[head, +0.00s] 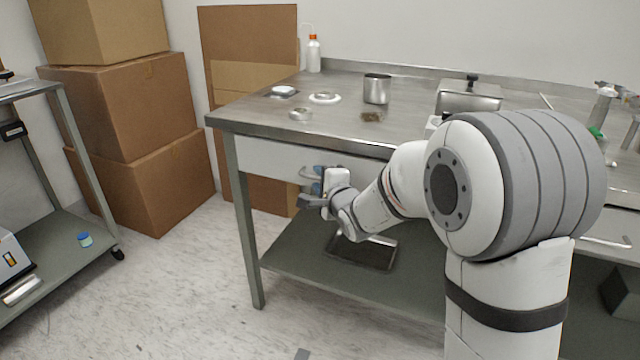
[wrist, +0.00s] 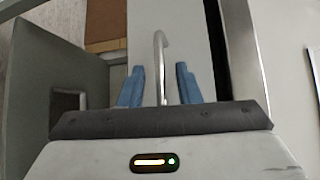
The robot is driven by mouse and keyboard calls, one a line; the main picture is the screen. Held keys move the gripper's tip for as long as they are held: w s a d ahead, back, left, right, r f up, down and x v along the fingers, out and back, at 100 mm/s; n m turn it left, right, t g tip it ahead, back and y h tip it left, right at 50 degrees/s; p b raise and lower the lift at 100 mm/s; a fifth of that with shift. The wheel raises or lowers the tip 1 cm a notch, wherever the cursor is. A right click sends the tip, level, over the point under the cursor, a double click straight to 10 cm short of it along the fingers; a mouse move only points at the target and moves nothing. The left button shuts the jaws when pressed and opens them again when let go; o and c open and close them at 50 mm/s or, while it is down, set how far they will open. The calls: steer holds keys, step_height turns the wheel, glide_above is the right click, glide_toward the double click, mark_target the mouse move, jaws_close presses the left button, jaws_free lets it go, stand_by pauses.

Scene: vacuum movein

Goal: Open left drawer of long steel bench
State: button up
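The long steel bench (head: 335,110) stands ahead, with its left drawer (head: 265,160) a pale front panel under the top at the left end. The drawer looks closed. Its curved metal handle (head: 308,174) also shows in the wrist view (wrist: 160,62). My gripper (head: 316,181) is at the handle, in front of the drawer front. In the wrist view its two blue fingers (wrist: 160,88) stand apart, one on each side of the handle bar, with visible gaps. My arm hides the right part of the drawer.
On the bench top are a metal beaker (head: 377,89), a white bottle with orange cap (head: 314,54) and small dishes (head: 324,97). A lower shelf (head: 300,266) holds a dark tray. Cardboard boxes (head: 130,105) and a cart (head: 60,240) stand left. Floor between is clear.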

steer(key=shift+w+a, duration=0.15)
steer(key=shift+w, duration=0.15)
jaws_close()
stand_by(0.4)
